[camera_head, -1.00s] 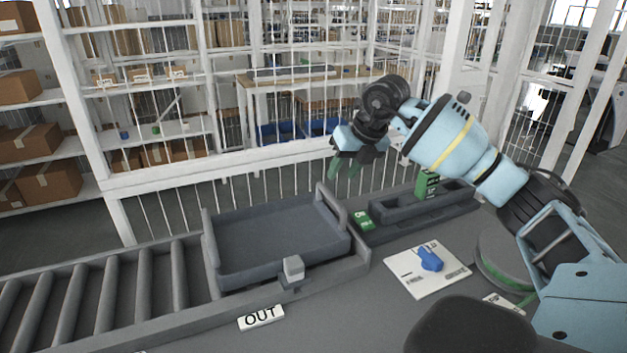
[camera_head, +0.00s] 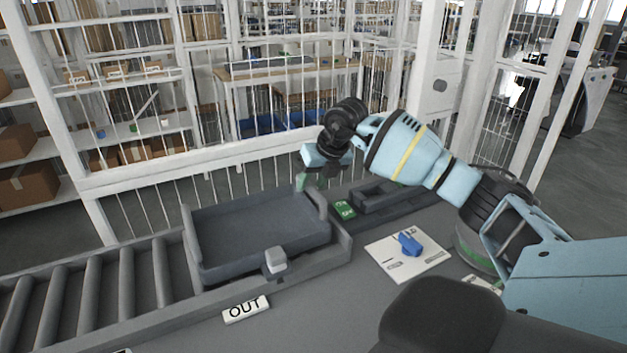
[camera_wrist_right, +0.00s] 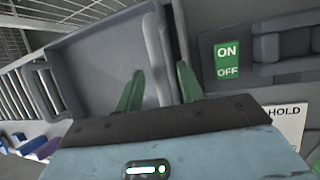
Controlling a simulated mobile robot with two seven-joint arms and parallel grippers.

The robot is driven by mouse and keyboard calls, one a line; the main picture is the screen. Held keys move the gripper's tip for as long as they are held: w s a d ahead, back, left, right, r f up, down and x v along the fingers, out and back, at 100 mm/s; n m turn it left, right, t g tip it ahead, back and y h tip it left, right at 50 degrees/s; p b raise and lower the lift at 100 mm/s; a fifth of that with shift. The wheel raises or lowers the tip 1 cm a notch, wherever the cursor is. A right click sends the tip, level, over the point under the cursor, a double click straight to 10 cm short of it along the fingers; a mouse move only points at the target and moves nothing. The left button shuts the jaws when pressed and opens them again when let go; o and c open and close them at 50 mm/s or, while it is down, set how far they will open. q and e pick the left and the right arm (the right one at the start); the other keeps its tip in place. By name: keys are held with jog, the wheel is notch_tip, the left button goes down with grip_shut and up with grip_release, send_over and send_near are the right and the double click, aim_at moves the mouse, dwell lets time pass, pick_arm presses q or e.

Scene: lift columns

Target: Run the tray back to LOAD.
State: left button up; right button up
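The grey tray (camera_head: 258,238) sits at the right end of the roller conveyor, beside the OUT label (camera_head: 246,309), and looks empty. Its right-end handle bar (camera_wrist_right: 155,60) shows in the wrist view. My right gripper (camera_head: 311,182) is at that end of the tray. In the wrist view its two green fingers (camera_wrist_right: 160,88) are apart, one on each side of the bar, with small gaps visible. I cannot tell how deep the bar lies between them. No LOAD label is readable. My left gripper is not in view.
A small grey block (camera_head: 275,261) stands at the tray's front edge. Right of the tray are a green ON/OFF label (camera_wrist_right: 228,60) and a white HOLD plate (camera_head: 427,262) with a blue knob (camera_head: 410,243). The rollers (camera_head: 90,295) to the left are clear. A white fence stands behind.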

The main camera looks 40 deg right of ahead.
grip_shut()
dwell(0.5)
